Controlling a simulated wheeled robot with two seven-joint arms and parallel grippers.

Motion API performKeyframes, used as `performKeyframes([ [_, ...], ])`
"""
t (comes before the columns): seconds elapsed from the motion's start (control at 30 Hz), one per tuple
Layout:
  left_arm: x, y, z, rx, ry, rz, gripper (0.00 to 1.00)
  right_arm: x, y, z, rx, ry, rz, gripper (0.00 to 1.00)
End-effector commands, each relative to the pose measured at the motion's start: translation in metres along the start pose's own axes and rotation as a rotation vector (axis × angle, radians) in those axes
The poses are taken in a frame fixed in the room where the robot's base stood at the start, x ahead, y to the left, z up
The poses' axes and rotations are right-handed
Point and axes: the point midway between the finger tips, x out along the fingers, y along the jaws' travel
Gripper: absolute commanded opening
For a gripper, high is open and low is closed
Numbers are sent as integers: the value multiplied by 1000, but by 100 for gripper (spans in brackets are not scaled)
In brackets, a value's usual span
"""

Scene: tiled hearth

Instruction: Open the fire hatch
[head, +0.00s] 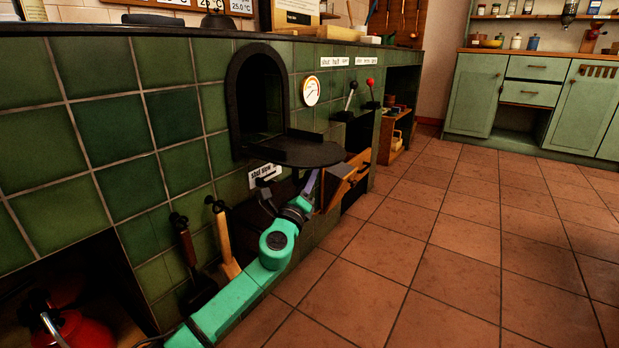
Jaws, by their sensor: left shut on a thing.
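The fire hatch (300,151) is a dark, half-round plate. It lies folded down, about level, at the foot of the black arched opening (262,92) in the green tiled hearth. The opening shows dark inside. My left arm comes up from the bottom left, and my left gripper (312,180) is under the outer part of the hatch. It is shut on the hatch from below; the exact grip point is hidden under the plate. My right gripper is not in view.
A wooden drawer-like box (347,180) juts out right of my gripper. A gauge (311,91) and two levers, with black (352,90) and red knobs (370,83), are right of the arch. Tools hang below left. The tiled floor (440,240) is clear.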

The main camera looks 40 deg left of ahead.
Motion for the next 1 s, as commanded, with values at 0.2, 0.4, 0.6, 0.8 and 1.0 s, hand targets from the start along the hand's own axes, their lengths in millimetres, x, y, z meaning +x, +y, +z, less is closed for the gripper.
performKeyframes([
  [0.2, 2, 3, 5, -1, -12, 9, 50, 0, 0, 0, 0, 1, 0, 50],
  [0.4, 1, 2, 4, 0, -9, 6, 50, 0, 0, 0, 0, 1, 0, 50],
  [0.6, -7, 2, 2, 0, -5, 5, 50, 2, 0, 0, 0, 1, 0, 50],
  [0.8, -37, 2, 1, 1, -1, 6, 50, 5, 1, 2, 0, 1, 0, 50],
  [1.0, -73, 3, 1, -1, -4, 7, 50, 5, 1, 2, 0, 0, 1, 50],
])
